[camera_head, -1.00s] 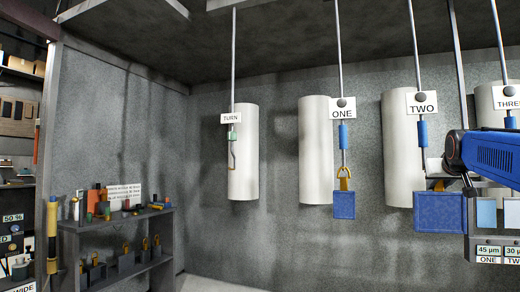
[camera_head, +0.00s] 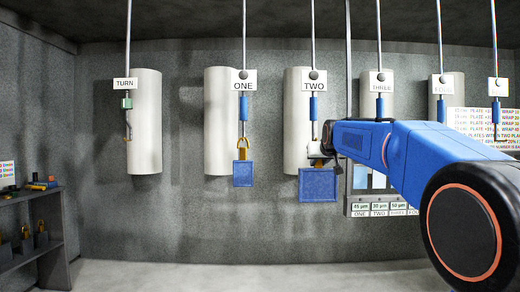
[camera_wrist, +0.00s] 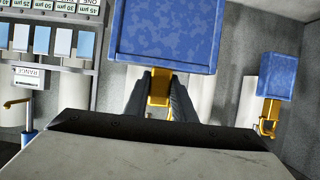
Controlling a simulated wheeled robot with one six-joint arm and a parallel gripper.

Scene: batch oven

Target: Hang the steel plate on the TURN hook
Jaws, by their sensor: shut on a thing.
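My gripper (camera_wrist: 162,98) is shut on the yellow hanger of a blue-faced plate (camera_wrist: 166,35); the hanger (camera_wrist: 160,84) sits between the two dark fingers. In the head view this plate (camera_head: 319,185) hangs flat below my gripper (camera_head: 317,153), under the TWO sign. I cannot tell whether the hanger touches the TWO hook, as my gripper hides that spot. The TURN hook (camera_head: 128,128) hangs at the left under its TURN sign (camera_head: 125,84), with a green block above it, and bears no plate. Its tip is small and hard to see.
A smaller blue plate (camera_head: 243,174) hangs on the ONE hook, between my gripper and TURN. It also shows in the wrist view (camera_wrist: 278,75). White cylinders (camera_head: 147,120) stand behind the hooks. A shelf (camera_head: 45,235) is at lower left. The floor in front is clear.

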